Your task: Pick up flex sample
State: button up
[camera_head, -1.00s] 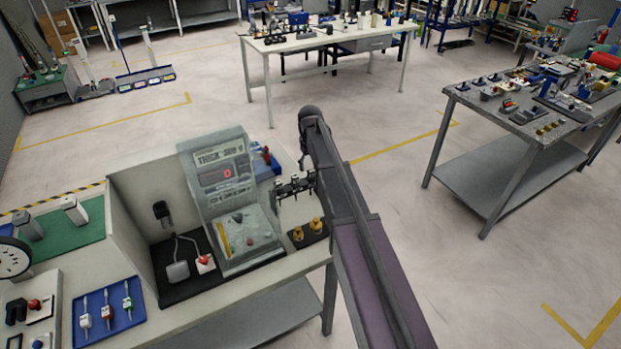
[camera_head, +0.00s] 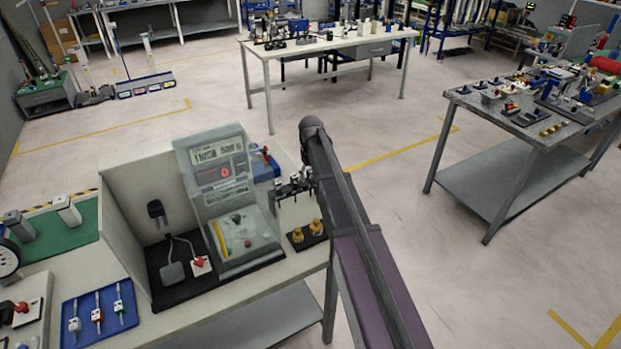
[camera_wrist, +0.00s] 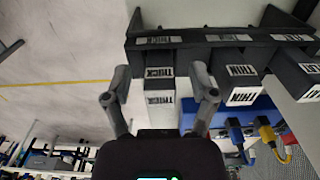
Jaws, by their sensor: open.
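In the wrist view, my gripper (camera_wrist: 160,84) is open, with one finger on each side of a dark and pale block (camera_wrist: 159,82) labelled THICK. I cannot tell whether the fingers touch it. The block sits at a dark rack (camera_wrist: 222,41) with label strips. In the head view, small dark parts (camera_head: 293,187) show beside my arm, and I cannot tell gripper from rack there.
A grey display unit (camera_head: 224,195) stands on the bench left of my arm. Two brass pieces (camera_head: 306,232) sit on a dark plate close by. A blue tray (camera_head: 99,315) is at the front left. Open floor lies right of my arm, before a grey table (camera_head: 530,128).

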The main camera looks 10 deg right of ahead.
grip_shut()
dwell(0.3)
jog(key=shift+r, duration=0.2)
notch_tip(320, 180, up, 2)
jog(key=shift+r+p, duration=0.1)
jog(key=shift+p, duration=1.1)
jog(key=shift+r+p, duration=0.8)
jog(key=shift+p, duration=0.05)
jog(key=s+d, duration=0.4)
jog(key=s, duration=1.1)
jog(key=shift+s+r+p, duration=0.3)
jog(key=shift+r+p, duration=0.15)
